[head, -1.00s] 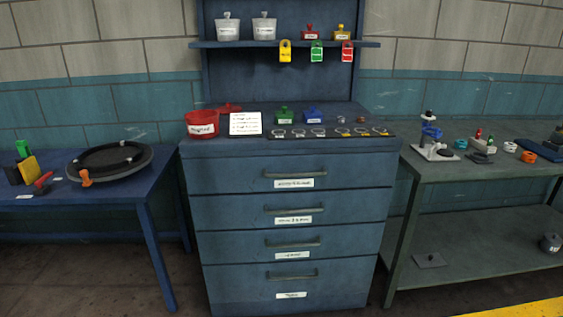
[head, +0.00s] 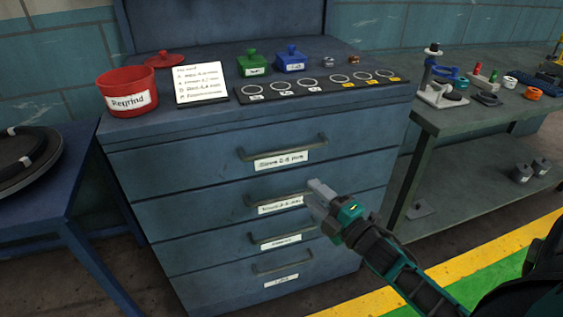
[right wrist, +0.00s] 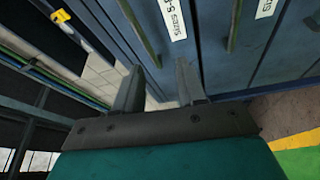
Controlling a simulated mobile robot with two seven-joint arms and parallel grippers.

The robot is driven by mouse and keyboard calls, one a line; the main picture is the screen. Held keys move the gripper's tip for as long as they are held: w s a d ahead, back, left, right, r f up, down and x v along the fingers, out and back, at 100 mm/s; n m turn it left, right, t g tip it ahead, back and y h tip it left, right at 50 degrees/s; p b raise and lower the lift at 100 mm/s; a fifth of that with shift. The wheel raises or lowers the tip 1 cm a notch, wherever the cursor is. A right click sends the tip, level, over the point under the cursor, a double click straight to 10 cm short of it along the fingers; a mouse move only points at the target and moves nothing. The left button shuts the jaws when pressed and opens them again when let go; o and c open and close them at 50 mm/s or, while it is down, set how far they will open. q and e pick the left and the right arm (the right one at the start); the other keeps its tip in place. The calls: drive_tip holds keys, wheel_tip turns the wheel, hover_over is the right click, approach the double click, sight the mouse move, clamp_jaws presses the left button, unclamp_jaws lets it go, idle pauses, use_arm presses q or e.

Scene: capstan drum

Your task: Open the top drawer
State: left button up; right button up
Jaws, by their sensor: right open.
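The top drawer (head: 215,172) of the blue cabinet is shut, with a bar handle (head: 283,149) above a white label. In the right wrist view the handle that seems to be the top drawer's (right wrist: 138,30) lies beyond the fingers, beside a label. My right gripper (head: 316,193) is in front of the cabinet, below and right of the top handle, and looks apart from it. Its two fingers (right wrist: 159,88) are spread, with nothing between them. My left gripper is out of view.
Several lower drawers with like handles are shut below; the second handle (head: 280,199) is partly near my gripper. On the cabinet stand a red pot (head: 128,105), a card (head: 200,84) and a dark strip with rings (head: 322,98). A grey bench (head: 470,122) stands to the right.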

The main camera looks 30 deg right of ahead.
sight(282, 151)
drive_tip(key=w+r+n, duration=0.1)
drive_tip(key=w, duration=0.3)
drive_tip(key=w+r+n, duration=0.1)
drive_tip(key=w, duration=0.4)
drive_tip(key=w+r+n+t, duration=0.1)
drive_tip(key=w+r, duration=0.1)
drive_tip(key=w, duration=0.2)
drive_tip(key=shift+w+a+y, duration=0.2)
drive_tip(key=shift+w+y, duration=0.1)
drive_tip(key=shift+y, duration=0.1)
drive_tip(key=shift+c, duration=0.5)
clamp_jaws()
